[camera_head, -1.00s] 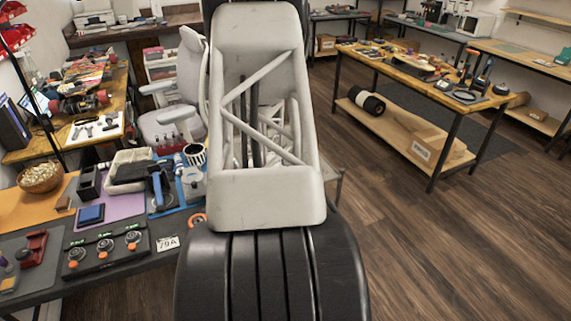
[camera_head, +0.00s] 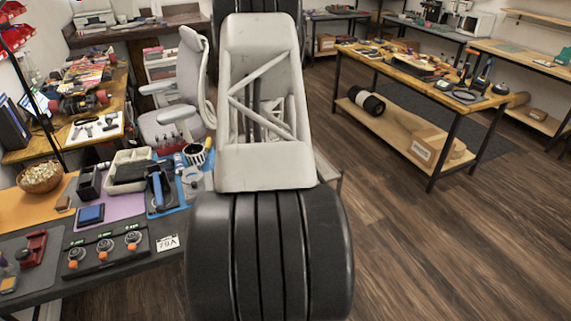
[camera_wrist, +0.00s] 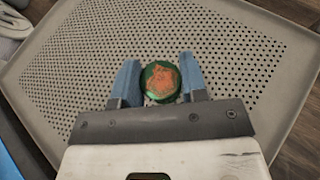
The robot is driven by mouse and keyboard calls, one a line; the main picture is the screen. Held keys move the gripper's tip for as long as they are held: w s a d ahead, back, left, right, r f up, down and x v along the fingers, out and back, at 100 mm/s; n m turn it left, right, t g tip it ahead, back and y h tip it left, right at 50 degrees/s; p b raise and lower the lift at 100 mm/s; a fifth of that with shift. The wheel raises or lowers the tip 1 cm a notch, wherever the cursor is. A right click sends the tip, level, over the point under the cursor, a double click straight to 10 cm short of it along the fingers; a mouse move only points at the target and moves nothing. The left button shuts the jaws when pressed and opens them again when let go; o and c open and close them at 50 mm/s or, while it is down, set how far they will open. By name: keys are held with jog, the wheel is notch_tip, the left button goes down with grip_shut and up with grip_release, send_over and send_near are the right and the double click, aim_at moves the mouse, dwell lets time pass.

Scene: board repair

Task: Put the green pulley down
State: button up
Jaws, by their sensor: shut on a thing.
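The green pulley (camera_wrist: 161,82) shows in the wrist view as a round green piece with an orange patch on its top. My gripper (camera_wrist: 160,80) has its two blue fingers on either side of it and is shut on it. Below lies a light grey perforated tray or cart top (camera_wrist: 235,62). I cannot tell whether the pulley touches this surface. In the head view my arm hides the gripper and the pulley.
A workbench on the left holds a wooden bowl (camera_head: 40,177), a black panel with orange knobs (camera_head: 104,250) and a blue tool stand (camera_head: 160,190). A grey chair (camera_head: 185,95) stands behind it.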

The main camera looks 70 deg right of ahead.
jog(key=shift+f, duration=0.1)
jog(key=shift+f, duration=1.65)
jog(key=shift+f, duration=0.1)
jog(key=o, duration=0.9)
jog(key=shift+o, duration=0.2)
jog(key=shift+v, duration=6.05)
